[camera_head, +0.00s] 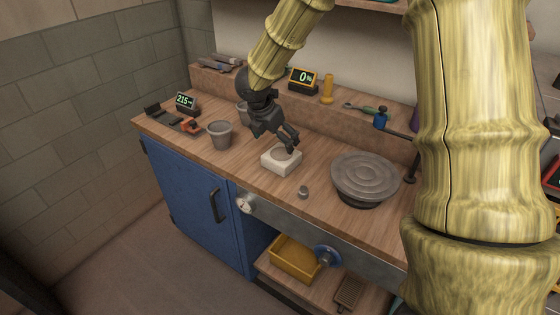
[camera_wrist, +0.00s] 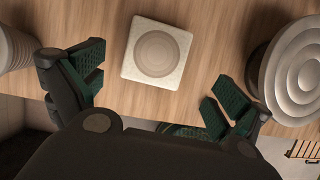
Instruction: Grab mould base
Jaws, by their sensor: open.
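The mould base is a pale square block (camera_head: 281,161) with a round hollow in its top. It lies on the wooden bench, and in the wrist view (camera_wrist: 157,52) it appears ahead of and between my fingers. My gripper (camera_head: 288,143) is black and sits just above the block's far side in the head view. In the wrist view my gripper (camera_wrist: 158,88) has its green-padded fingers spread wide, with bare wood between them. The fingers appear apart from the block and nothing is held.
A grey banding wheel (camera_head: 365,177) stands right of the block. A grey cup (camera_head: 220,135) is to the left, with another partly hidden behind my gripper. A raised ledge (camera_head: 345,94) runs behind.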

